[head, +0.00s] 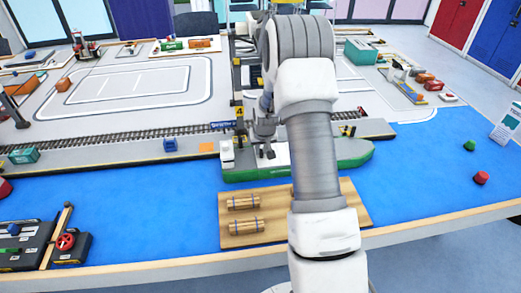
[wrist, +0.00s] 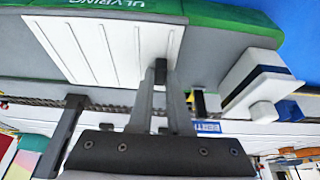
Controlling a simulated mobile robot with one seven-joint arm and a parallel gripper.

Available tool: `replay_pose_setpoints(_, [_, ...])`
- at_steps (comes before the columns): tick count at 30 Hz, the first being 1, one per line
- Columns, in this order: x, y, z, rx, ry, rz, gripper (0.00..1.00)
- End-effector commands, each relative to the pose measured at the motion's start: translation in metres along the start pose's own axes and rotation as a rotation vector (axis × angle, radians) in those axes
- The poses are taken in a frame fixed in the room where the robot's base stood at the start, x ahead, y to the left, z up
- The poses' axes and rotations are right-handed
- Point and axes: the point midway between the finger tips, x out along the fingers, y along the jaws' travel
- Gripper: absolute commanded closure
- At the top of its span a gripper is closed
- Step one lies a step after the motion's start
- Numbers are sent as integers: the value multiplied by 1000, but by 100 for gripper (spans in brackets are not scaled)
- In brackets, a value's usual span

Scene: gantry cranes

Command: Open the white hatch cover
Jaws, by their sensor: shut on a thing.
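The white hatch cover (wrist: 100,42) is a ribbed panel on the grey deck of a green ship (wrist: 220,18) in the wrist view. In the head view, part of the cover (head: 281,155) shows beside my gripper on the same ship (head: 345,163). My gripper (wrist: 160,72) is at the cover's near edge, its two fingers closed on a small dark handle there. The cover looks flat on the deck; a small lift cannot be told. My arm hides part of the ship in the head view.
A white cabin block (wrist: 258,85) stands on the deck close beside the fingers. A dark post (wrist: 62,135) rises left of my gripper. Wooden pallets with bundles (head: 246,226) lie in front of the ship. Blue water surface (head: 425,185) is open to the right.

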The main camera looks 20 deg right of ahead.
Motion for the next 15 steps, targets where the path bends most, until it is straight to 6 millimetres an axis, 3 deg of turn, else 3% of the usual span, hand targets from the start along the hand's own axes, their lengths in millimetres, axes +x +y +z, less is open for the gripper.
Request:
replay_pose_setpoints(5, [2,26,1,5,-1,3,100])
replay_pose_setpoints(15, [2,102,2,7,-1,3,100])
